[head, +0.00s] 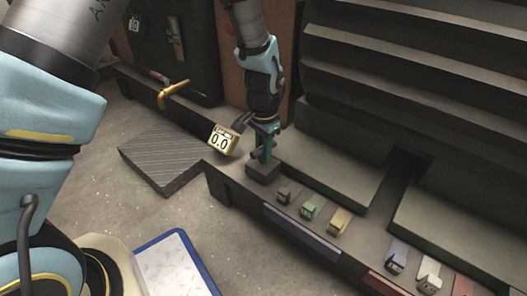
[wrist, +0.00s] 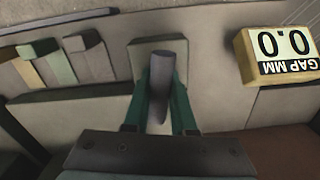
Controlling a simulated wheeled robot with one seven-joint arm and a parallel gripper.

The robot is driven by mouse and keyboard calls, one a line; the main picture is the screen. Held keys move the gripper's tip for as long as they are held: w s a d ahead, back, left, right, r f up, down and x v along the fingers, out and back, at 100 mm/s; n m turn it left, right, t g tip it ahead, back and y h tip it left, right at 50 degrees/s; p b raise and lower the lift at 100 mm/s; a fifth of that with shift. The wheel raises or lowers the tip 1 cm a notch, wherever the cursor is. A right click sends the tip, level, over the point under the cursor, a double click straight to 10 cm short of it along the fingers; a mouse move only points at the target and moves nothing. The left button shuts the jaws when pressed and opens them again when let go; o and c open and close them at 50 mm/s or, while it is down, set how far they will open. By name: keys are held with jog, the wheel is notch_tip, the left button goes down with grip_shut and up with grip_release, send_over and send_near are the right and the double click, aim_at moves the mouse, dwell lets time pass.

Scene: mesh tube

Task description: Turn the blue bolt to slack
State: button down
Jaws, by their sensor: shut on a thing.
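My gripper (head: 263,146) reaches down to a squat dark green-grey block (head: 263,172) on the long low ledge. In the wrist view its two teal fingers (wrist: 158,115) are shut on a dark bluish-grey bar (wrist: 162,78), one on each side. The bar stands over the block, which also shows in the wrist view (wrist: 143,48). I cannot tell surely whether this bar is the blue bolt; its lower part is hidden. A yellow-framed gap display (head: 221,140) beside the gripper reads 0.0; the wrist view shows it upside down (wrist: 283,56).
Several small coloured blocks, among them a green one (head: 312,206), a yellow one (head: 339,221) and a blue-grey one (head: 397,257), line the ledge to the right. Slatted grey panels (head: 420,60) rise behind. A yellow handle (head: 172,92) sticks out at left.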

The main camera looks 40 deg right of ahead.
jog(key=shift+r, duration=0.1)
jog(key=n+p, duration=0.2)
jog(key=p, duration=0.1)
jog(key=shift+r, duration=0.2)
jog(key=n+p, duration=0.2)
jog(key=p, duration=0.1)
jog(key=shift+n, duration=0.3)
jog(key=n+p, duration=0.3)
jog(key=p, duration=0.1)
jog(key=shift+n, duration=0.3)
jog(key=n+p, duration=0.3)
jog(key=shift+n+p, duration=0.3)
jog(key=shift+n, duration=0.1)
jog(key=n+p, duration=0.4)
jog(key=n, duration=0.2)
jog(key=shift+f+p, duration=0.15)
jog(key=shift+p, duration=0.15)
jog(key=n+p, duration=0.3)
jog(key=n, duration=0.2)
jog(key=shift+f+n, duration=0.1)
jog(key=shift+n, duration=0.2)
